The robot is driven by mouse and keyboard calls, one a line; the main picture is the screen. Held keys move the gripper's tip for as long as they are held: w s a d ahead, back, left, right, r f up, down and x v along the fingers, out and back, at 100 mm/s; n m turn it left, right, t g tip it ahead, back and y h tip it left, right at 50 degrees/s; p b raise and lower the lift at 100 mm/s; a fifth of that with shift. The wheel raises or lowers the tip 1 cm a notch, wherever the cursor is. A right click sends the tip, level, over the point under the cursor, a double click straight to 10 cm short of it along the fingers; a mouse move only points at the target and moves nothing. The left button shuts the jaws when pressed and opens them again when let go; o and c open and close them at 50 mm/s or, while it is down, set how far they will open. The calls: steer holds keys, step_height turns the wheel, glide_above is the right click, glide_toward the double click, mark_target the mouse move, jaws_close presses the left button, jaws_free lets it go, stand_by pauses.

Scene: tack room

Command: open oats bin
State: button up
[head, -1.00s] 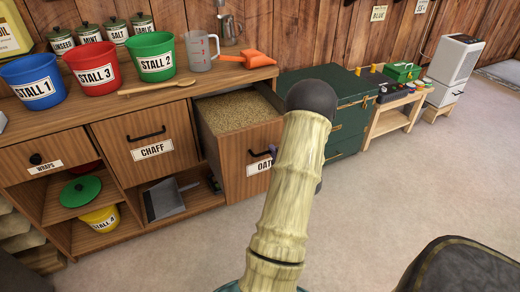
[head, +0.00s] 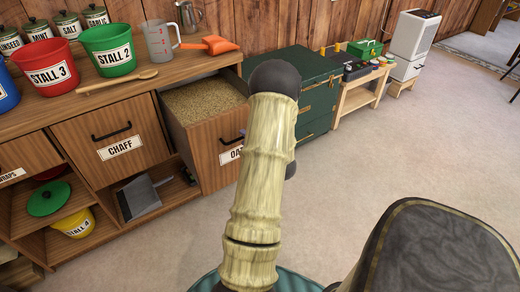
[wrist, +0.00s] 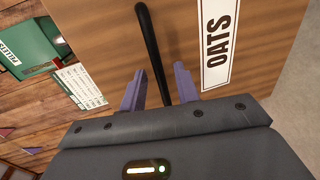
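The oats bin (head: 205,155) is a wooden pull-out bin under the counter. It stands pulled out, with grain (head: 200,100) showing in its open top. Its front carries the OATS label (wrist: 216,40) and a black bar handle (wrist: 150,45), both clear in the wrist view. My gripper (wrist: 158,70) is at the bin front, its two purple fingers apart on either side of the handle. I see gaps beside the handle and no firm clamp on it. In the head view my arm hides the right part of the bin front and most of the gripper.
The CHAFF bin (head: 112,145) is closed, left of the oats bin. A dustpan (head: 143,195) sits on the shelf below. A green chest (head: 318,85) stands right of the bin. Open floor lies right.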

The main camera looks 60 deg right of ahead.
steer(key=v, duration=1.6)
steer(key=shift+s+a+p, duration=0.25)
steer(key=shift+s+p, duration=0.05)
steer(key=shift+p, duration=0.1)
steer(key=shift+r, duration=0.1)
steer(key=w+a+r+m+g+y, duration=0.1)
steer(key=w+a+m+g, duration=0.2)
steer(key=w+a, duration=0.5)
steer(key=w+a+m+g+y, duration=0.2)
steer(key=w+a+m+g, duration=0.15)
steer(key=w, duration=0.75)
steer(key=s+a+r+m+g+y, duration=0.2)
steer(key=a+m, duration=0.1)
steer(key=a, duration=1.1)
steer(key=s+a+r+m+g+y, duration=0.1)
steer(key=s+a+m+g+y, duration=0.15)
steer(key=a, duration=1.05)
step_height(320, 180, up, 28)
steer(key=p, duration=2.7)
steer(key=shift+a+r+m+g+h+p, duration=0.2)
steer(key=shift+m+g+h+p, duration=0.1)
steer(key=shift+m+h+p, duration=0.15)
